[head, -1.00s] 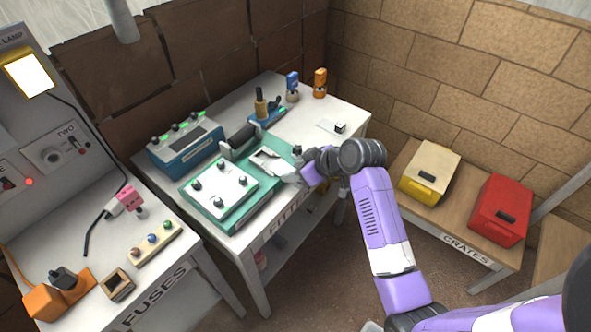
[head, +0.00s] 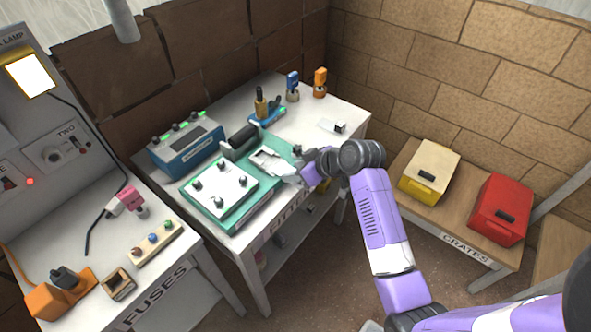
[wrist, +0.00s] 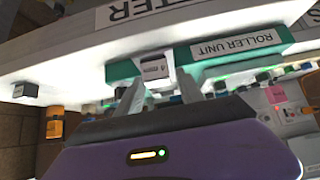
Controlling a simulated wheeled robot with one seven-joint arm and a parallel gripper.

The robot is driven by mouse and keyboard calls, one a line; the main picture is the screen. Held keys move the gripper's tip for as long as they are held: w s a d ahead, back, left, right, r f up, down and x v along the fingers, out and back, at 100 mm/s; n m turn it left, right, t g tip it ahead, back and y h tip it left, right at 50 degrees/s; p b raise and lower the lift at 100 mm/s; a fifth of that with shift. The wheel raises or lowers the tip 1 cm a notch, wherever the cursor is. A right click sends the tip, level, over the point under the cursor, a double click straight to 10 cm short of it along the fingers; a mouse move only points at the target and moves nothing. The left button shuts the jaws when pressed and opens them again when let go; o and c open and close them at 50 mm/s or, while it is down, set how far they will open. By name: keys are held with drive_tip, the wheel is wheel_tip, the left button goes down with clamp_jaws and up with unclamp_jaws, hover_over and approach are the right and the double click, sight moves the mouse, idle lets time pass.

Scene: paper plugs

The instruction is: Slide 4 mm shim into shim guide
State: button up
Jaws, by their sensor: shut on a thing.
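The teal roller unit (head: 247,213) lies on the table, with a white plate with several black knobs on its left part. A pale, slotted piece (head: 268,160), which looks like the shim guide, is at its right end. My gripper (head: 291,178) is at the unit's right front edge, beside this piece. In the wrist view, my gripper's (wrist: 159,78) two fingers are around a small pale block marked 4 (wrist: 155,68), apparently the 4 mm shim. The block shows against the teal roller unit (wrist: 120,71). I cannot tell how far it is in the guide; the gripper hides the shim in the head view.
A blue box with green lights (head: 185,150) stands behind the unit. A white plate with a dark block (head: 338,127) lies to the right on the table. Blue (head: 292,88) and orange (head: 320,84) tools stand at the back. Yellow (head: 430,172) and red (head: 500,208) crates are at right.

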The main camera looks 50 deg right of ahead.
sight(282, 168)
drive_tip(key=shift+w+a+b, duration=0.15)
drive_tip(key=shift+w+b, duration=0.35)
drive_tip(key=shift+w, duration=2.8)
drive_tip(key=shift+s+p, duration=0.2)
drive_tip(key=shift+p, duration=0.3)
idle(1.4)
drive_tip(key=shift+w, duration=0.25)
idle(0.3)
drive_tip(key=shift+s+p, duration=0.2)
drive_tip(key=shift+p, duration=0.15)
idle(1.4)
drive_tip(key=shift+w, duration=0.2)
